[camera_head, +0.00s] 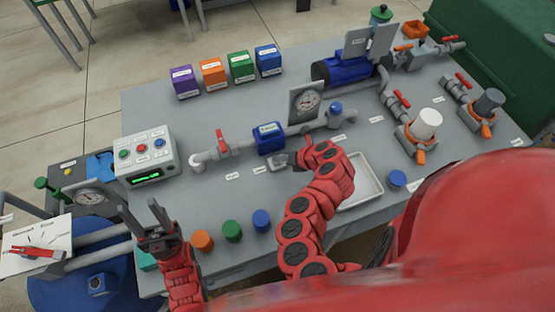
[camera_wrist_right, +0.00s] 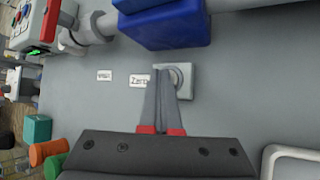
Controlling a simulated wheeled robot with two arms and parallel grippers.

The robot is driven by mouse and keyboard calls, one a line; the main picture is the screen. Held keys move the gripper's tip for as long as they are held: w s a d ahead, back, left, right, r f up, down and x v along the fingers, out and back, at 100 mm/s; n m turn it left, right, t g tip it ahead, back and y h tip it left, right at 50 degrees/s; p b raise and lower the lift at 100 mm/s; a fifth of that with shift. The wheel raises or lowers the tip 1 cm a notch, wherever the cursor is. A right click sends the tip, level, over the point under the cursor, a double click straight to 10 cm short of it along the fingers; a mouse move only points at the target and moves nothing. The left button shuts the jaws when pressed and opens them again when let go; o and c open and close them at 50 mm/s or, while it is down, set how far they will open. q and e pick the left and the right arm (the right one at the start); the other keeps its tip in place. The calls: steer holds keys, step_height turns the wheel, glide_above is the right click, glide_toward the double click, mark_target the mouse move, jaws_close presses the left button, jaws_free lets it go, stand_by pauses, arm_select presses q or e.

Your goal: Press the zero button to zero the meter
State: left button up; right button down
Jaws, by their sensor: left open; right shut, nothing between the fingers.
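The zero button is a round grey knob on a small pale plate (camera_wrist_right: 186,80), beside a label reading "Zero" (camera_wrist_right: 138,81) in the right wrist view. In the head view the plate (camera_head: 278,162) lies on the grey bench, just below the blue meter (camera_head: 268,138) on the pipe. The meter also shows in the wrist view (camera_wrist_right: 172,28). My right gripper (camera_wrist_right: 168,72) is shut and empty; its fingertips overlap the button, partly hiding it. I cannot tell whether they touch it. My left gripper (camera_head: 138,206) is open and empty at the bench's left edge.
A control box (camera_head: 149,155) with coloured buttons and a green display stands at the bench's left. A white tray (camera_head: 372,186) lies right of my right arm. Coloured caps line the front edge.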

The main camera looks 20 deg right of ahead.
mark_target(280, 163)
steer(key=shift+r+p, duration=0.65)
steer(key=shift+r, duration=0.15)
step_height(280, 163, up, 5)
steer(key=p, duration=0.4)
stand_by(0.6)
